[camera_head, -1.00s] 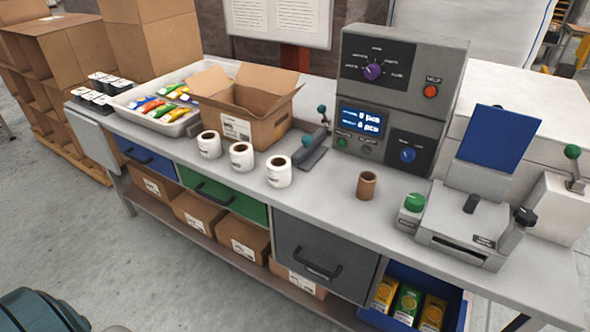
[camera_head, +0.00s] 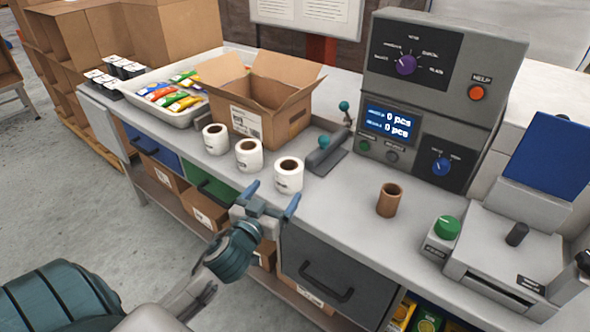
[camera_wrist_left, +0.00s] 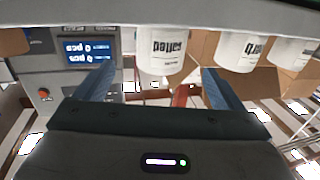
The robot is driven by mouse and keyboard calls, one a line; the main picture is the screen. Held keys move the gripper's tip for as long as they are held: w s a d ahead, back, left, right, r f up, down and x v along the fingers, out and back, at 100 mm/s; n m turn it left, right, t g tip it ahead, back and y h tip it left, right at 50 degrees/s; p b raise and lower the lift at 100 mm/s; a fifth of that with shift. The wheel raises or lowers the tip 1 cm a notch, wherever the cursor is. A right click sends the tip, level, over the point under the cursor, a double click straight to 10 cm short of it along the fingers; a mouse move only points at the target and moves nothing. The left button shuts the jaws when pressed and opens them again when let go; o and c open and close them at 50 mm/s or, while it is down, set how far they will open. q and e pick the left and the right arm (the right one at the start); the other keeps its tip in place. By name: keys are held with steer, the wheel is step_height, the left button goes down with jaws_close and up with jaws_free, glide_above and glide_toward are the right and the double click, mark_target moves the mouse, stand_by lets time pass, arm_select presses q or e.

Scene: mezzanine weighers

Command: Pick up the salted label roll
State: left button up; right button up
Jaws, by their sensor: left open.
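Three white label rolls stand upright in a row along the front of the bench. The rightmost roll (camera_head: 288,176) is nearest my left gripper. In the left wrist view, which looks upside down, the roll (camera_wrist_left: 162,52) between the finger lines carries inverted lettering that appears to read "salted". The middle roll (camera_head: 249,156) and the left roll (camera_head: 216,139) stand beyond it; their print is not readable in the head view. My left gripper (camera_head: 272,199) is open and empty, just in front of the bench edge, its fingers pointing towards the rightmost roll without touching it. My right gripper is out of view.
An open cardboard box (camera_head: 262,100) stands behind the rolls. A small lever device (camera_head: 326,155) is close right of the rightmost roll. A brown tube (camera_head: 389,200) and the grey control unit (camera_head: 433,105) stand further right. A white tray (camera_head: 185,113) holds coloured packets at left.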

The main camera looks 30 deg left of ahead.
mark_target(293, 166)
arm_select(q)
steer(key=shift+w+a, duration=0.15)
steer(key=shift+w, duration=0.7)
steer(key=w, duration=0.1)
steer(key=w+p, duration=0.1)
steer(key=shift+w+a+r, duration=0.2)
steer(key=shift+w+r, duration=0.1)
steer(key=shift+r, duration=0.05)
steer(key=shift+w+a+f, duration=0.1)
steer(key=shift+w+f, duration=0.15)
steer(key=shift+w, duration=0.5)
steer(key=shift+w+a+p, duration=0.25)
steer(key=shift+w+p, duration=0.35)
steer(key=shift+w, duration=0.7)
steer(key=shift+w+a+p, duration=0.2)
steer(key=shift+w+p, duration=0.4)
steer(key=shift+w, duration=0.65)
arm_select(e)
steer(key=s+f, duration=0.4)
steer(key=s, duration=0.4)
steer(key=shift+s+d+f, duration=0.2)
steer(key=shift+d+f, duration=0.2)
arm_select(q)
steer(key=shift+s, duration=0.1)
steer(key=shift+c, duration=0.2)
steer(key=c, duration=1.1)
